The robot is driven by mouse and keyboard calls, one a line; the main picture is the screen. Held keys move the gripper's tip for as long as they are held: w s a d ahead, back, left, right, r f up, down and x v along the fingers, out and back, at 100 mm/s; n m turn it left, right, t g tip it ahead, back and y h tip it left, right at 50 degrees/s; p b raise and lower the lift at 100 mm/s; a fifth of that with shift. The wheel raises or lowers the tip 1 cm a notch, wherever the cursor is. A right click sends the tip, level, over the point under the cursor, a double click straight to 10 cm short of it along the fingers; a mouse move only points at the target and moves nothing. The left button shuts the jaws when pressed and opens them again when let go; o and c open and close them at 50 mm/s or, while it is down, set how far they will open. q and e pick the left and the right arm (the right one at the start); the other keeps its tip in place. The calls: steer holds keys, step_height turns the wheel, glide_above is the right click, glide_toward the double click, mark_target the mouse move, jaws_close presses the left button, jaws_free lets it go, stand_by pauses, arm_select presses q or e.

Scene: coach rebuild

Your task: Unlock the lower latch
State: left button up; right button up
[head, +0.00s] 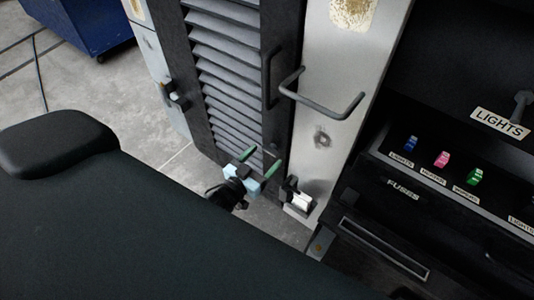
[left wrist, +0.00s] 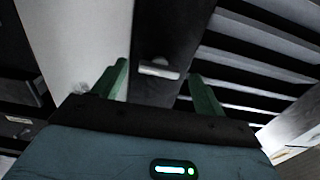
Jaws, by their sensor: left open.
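The lower latch (head: 298,198), a dark block with a pale silver piece, sits low at the foot of the dark door frame beside the metal panel. My left gripper (head: 260,161) has two green fingers, spread apart and empty. It is left of the latch and a little above it in the head view, apart from it, in front of the louvred door. In the left wrist view, a small part with a pale bar (left wrist: 160,69) shows on the dark frame beyond and between the open fingers (left wrist: 158,72); it looks like a latch. My right gripper is not in view.
The louvred door (head: 228,70) has a dark upright handle (head: 269,78). A bent grab bar (head: 322,100) sticks out from the metal panel (head: 335,60). Another latch (head: 176,97) is at the door's left. A fuse and lights console (head: 430,180) stands right.

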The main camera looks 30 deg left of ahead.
mark_target(271, 150)
arm_select(q)
steer(key=shift+w+d, duration=0.2)
steer(key=shift+w, duration=1)
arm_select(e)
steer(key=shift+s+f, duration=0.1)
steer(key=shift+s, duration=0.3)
arm_select(q)
steer(key=shift+c, duration=0.4)
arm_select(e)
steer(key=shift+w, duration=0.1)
arm_select(q)
steer(key=c, duration=0.9)
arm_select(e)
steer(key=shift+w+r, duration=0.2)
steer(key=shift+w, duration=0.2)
arm_select(q)
steer(key=shift+m, duration=0.3)
steer(key=shift+a+r+m+b, duration=0.1)
steer(key=shift+m+b, duration=0.65)
steer(key=shift+m, duration=3.55)
steer(key=shift+a+r+m+b, duration=0.1)
steer(key=shift+m+b, duration=0.65)
steer(key=shift+m, duration=3.55)
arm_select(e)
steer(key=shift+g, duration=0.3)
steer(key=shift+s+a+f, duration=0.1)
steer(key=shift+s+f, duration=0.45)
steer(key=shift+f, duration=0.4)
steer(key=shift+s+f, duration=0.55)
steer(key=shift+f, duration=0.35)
